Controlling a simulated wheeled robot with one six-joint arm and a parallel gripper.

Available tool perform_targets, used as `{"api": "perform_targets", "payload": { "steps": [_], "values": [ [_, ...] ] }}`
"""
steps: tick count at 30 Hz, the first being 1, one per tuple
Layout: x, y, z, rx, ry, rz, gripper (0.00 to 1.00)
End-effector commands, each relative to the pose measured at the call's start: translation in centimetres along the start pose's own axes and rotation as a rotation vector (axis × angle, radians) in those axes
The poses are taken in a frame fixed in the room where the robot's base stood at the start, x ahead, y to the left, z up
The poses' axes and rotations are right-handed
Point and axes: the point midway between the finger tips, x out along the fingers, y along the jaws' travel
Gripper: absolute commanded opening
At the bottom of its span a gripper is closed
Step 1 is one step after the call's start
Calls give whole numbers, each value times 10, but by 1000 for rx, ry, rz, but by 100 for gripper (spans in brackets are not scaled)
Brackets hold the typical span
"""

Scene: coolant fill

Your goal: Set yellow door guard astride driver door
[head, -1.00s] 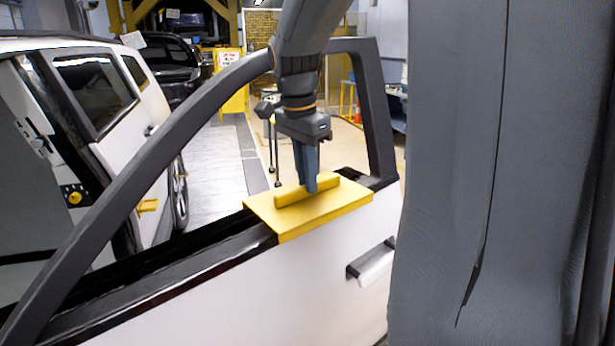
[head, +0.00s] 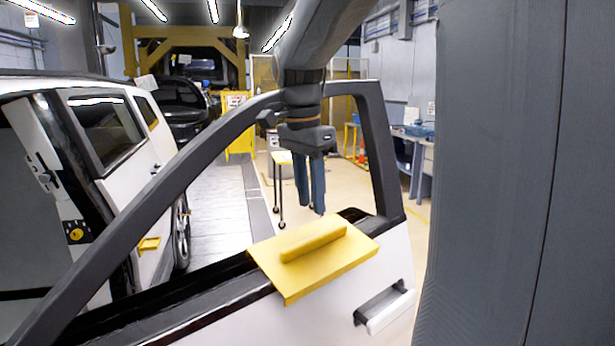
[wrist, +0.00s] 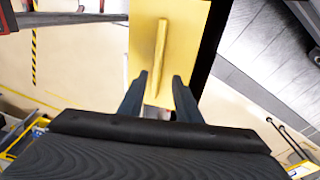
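The far side of the guard is hidden. My gripper (head: 311,208) is above the guard, apart from it, with its two fingers spread and nothing between them. In the wrist view the fingers (wrist: 160,80) show open near one end of the grip bar on the guard (wrist: 161,50).
The door's dark window frame (head: 372,140) arches around my arm. A white car body (head: 110,150) stands at left.

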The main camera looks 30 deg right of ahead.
Motion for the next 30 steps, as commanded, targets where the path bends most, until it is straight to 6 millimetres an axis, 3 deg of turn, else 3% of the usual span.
{"api": "perform_targets", "payload": {
  "steps": [6,12,30],
  "values": [
    [-41,-2,0,-1,1,-3,31],
    [-63,-1,0,-1,0,-1,31],
    [-68,0,0,0,0,1,31]
  ]
}}
